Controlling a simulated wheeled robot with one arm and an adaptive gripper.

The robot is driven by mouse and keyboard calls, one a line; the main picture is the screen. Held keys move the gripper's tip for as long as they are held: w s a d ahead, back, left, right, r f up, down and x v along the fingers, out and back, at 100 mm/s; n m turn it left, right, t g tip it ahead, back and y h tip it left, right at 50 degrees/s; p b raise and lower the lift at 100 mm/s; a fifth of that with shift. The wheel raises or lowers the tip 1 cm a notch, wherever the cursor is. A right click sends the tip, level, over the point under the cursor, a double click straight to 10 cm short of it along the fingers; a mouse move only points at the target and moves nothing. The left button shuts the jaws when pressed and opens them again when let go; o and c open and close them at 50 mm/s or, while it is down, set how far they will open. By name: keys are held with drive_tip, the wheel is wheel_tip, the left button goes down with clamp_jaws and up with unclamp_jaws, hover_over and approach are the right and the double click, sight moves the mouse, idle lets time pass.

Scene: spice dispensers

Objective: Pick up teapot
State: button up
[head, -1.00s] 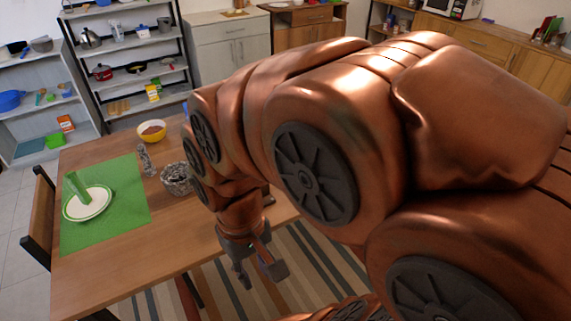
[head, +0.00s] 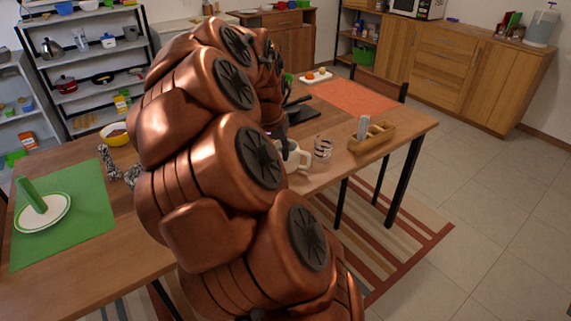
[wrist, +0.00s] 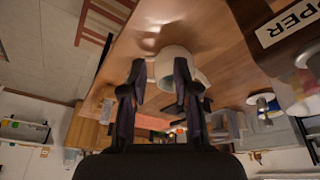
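The teapot appears to be the white, rounded vessel with a handle (head: 299,160) on the table, just right of my arm in the head view. My arm hides its left part. In the wrist view the white vessel (wrist: 177,62) lies just beyond my fingertips, partly behind the right finger. My gripper (wrist: 159,75) is open, its two dark fingers apart with nothing clearly held between them. Whether a finger touches the vessel I cannot tell. In the head view my arm hides most of the gripper.
A patterned glass (head: 322,149) stands right of the white vessel, then a wooden compartment box (head: 371,138). A green mat with a plate (head: 42,212) lies left.

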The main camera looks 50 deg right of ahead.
sight(309, 158)
drive_tip(key=shift+w+d+f+m+h+b, duration=0.15)
drive_tip(key=shift+d+f+m+b, duration=0.25)
drive_tip(key=shift+d+f, duration=2.05)
drive_tip(key=shift+s+d+f+m+h+b, duration=0.1)
drive_tip(key=shift+d+f+m+h+b, duration=0.25)
drive_tip(key=shift+d+f, duration=2.1)
drive_tip(key=shift+w+d+f+m+h+b, duration=0.1)
drive_tip(key=shift+d+f+m+b, duration=0.35)
drive_tip(key=shift+d+f, duration=1.95)
drive_tip(key=shift+d+r, duration=0.55)
drive_tip(key=shift+r, duration=0.05)
drive_tip(key=shift+c, duration=0.2)
clamp_jaws()
